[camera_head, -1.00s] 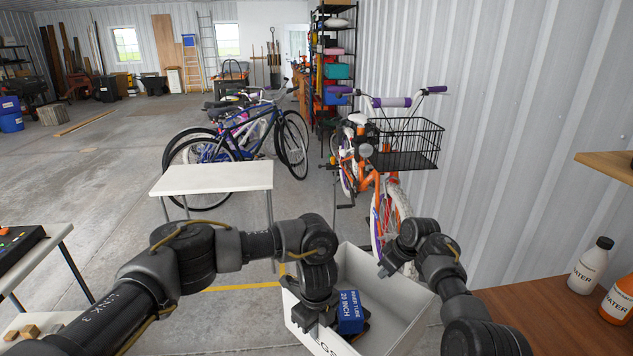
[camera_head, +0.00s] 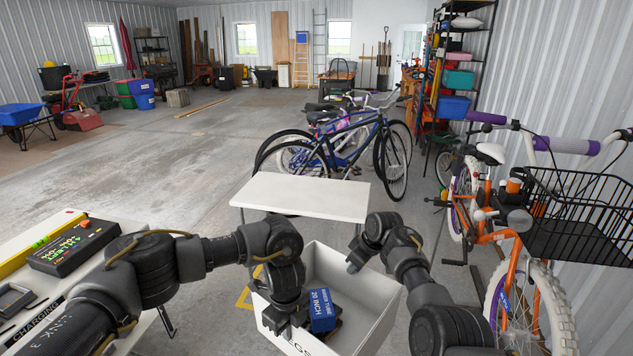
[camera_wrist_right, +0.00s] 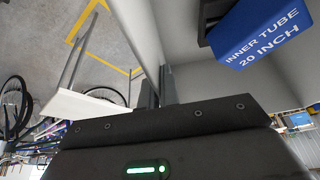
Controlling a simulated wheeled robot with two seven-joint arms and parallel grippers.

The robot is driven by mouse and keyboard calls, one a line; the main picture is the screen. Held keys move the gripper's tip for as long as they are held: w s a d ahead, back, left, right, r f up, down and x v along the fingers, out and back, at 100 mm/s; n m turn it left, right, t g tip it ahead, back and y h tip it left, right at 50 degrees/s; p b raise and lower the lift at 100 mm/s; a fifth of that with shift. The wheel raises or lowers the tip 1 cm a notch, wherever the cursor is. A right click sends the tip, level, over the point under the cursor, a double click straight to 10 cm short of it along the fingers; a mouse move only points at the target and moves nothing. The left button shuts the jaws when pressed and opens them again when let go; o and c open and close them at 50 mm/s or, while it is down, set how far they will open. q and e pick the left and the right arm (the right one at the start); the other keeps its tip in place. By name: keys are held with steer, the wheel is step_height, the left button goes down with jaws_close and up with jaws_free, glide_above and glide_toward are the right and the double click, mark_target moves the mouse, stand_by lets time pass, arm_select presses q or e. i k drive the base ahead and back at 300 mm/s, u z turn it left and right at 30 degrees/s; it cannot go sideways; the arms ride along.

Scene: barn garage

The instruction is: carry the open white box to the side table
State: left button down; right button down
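The open white box (camera_head: 376,306) hangs in front of me between my grippers, with a blue inner tube carton (camera_head: 322,311) and a dark item inside it. My left gripper (camera_head: 283,318) is shut on the box's left wall; its fingertips are partly hidden. My right gripper (camera_head: 354,264) is shut on the box's far wall, and the right wrist view shows its fingers (camera_wrist_right: 166,86) at that wall. The white side table (camera_head: 300,196) stands just beyond the box, its visible top bare. It also shows in the right wrist view (camera_wrist_right: 75,106).
Several bicycles (camera_head: 340,140) stand behind the side table. An orange bike (camera_head: 512,280) with a black basket (camera_head: 580,215) is close on the right. A workbench (camera_head: 110,290) with a charger case (camera_head: 75,247) is close on the left. Open floor lies at the left back.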

mark_target(303, 191)
steer(key=u, duration=0.2)
steer(key=i, duration=3)
steer(key=z, duration=0.05)
